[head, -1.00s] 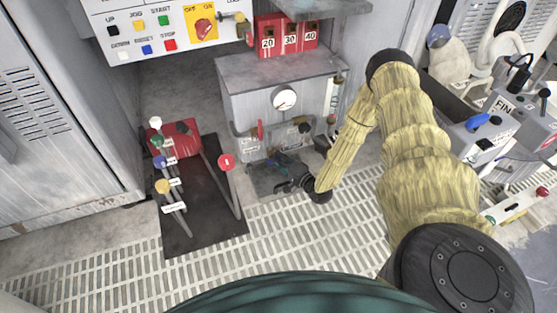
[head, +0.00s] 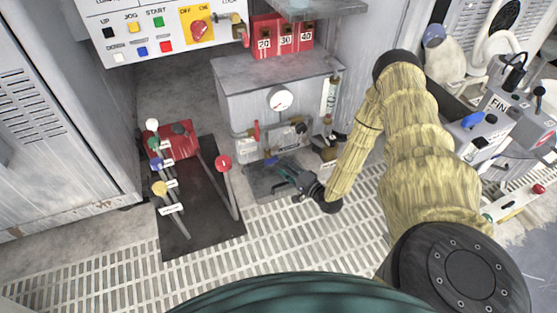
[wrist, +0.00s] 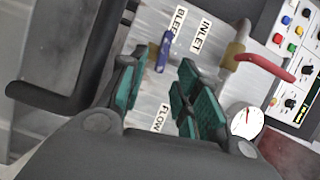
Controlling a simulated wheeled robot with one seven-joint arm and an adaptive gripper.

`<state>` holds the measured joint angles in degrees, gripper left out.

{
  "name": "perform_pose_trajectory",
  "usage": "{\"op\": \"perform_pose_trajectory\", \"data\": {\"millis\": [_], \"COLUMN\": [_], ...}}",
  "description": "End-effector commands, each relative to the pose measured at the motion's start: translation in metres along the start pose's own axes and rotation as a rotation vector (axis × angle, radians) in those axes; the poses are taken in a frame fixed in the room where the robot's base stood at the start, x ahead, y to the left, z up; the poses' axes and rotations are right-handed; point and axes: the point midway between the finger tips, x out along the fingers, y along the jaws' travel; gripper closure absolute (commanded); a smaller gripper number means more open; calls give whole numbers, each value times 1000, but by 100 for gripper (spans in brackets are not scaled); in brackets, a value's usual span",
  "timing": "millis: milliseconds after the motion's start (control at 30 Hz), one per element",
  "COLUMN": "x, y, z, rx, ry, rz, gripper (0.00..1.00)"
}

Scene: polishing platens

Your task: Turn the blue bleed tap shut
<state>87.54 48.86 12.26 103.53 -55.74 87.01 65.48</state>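The blue bleed tap (wrist: 163,52) shows in the wrist view on a pale panel, beside the BLEED label (wrist: 174,32). Its handle runs roughly up and down in that picture, from a brass-coloured fitting. In the head view the tap is a small blue spot (head: 271,161) low at the front of the grey cabinet. My gripper (wrist: 158,68) is open, with teal pads on both fingers. The tap lies just beyond the fingertips, in line with the gap, with no contact visible. In the head view my gripper (head: 284,172) reaches toward the tap from the right.
A red inlet lever (wrist: 265,67) on a brass fitting is right of the tap. A gauge (wrist: 246,122) and FLOW label (wrist: 160,117) are nearby. In the head view, the grey cabinet (head: 275,85) stands behind, and a red-knobbed lever (head: 224,163) rises to the left.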

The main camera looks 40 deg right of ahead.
Motion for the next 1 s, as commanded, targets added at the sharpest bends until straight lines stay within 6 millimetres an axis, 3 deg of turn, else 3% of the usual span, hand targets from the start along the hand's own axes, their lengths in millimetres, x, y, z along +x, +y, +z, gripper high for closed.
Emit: {"op": "perform_pose_trajectory", "data": {"millis": [200,400,867,1000], "x": [-39,-59,-64,-62], "y": [1,0,1,5], "z": [0,0,0,8], "rx": [1,1,-1,-37], "ry": [1,0,-1,-8], "rz": [2,1,2,24], "gripper": [68,68,68,68]}}
